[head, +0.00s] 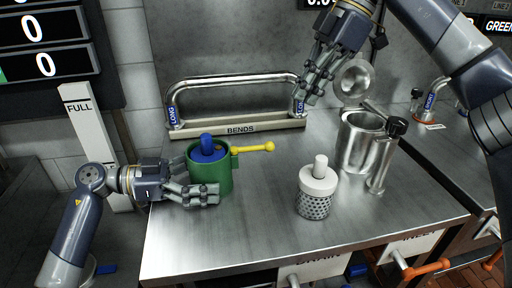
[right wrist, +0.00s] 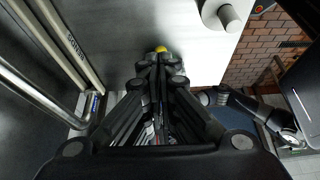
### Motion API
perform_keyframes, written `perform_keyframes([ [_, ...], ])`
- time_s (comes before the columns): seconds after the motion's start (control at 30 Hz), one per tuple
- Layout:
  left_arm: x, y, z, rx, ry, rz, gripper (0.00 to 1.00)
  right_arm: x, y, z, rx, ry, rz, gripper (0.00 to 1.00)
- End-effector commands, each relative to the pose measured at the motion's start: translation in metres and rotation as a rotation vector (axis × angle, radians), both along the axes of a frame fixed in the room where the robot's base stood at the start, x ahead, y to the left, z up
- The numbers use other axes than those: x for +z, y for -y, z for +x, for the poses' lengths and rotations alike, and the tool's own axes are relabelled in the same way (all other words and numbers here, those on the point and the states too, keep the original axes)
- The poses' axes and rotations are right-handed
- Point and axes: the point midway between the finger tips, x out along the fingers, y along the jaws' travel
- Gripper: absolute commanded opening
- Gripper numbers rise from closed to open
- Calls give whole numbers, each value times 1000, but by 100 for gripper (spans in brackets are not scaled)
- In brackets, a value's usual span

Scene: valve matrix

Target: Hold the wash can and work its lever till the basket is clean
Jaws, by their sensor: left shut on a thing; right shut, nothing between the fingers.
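The green wash can (head: 224,178) stands on the steel table, with a blue knobbed piece (head: 207,150) in its mouth. Its yellow lever (head: 254,148) sticks out to the right and ends in a ball. My left gripper (head: 208,194) is shut on the can from the left. My right gripper (head: 314,94) is shut and empty, above and to the right of the lever. In the right wrist view the yellow ball (right wrist: 161,48) shows just past its fingertips (right wrist: 160,62). A perforated metal basket (head: 314,206) with a white knobbed top stands to the right of the can, apart from it.
A steel pot (head: 358,145) with a black-knobbed tube stands at the right. A bent-pipe rack labelled BENDS (head: 240,129) runs along the back. A white FULL gauge post (head: 95,135) is at the left. The table's front middle is clear.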

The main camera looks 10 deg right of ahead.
Motion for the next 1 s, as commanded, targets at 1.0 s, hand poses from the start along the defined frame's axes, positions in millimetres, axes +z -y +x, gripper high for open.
perform_keyframes([
  [1.0,0,0,0,1,0,1,41,14,-98,-106,1363,787,-774,0],
])
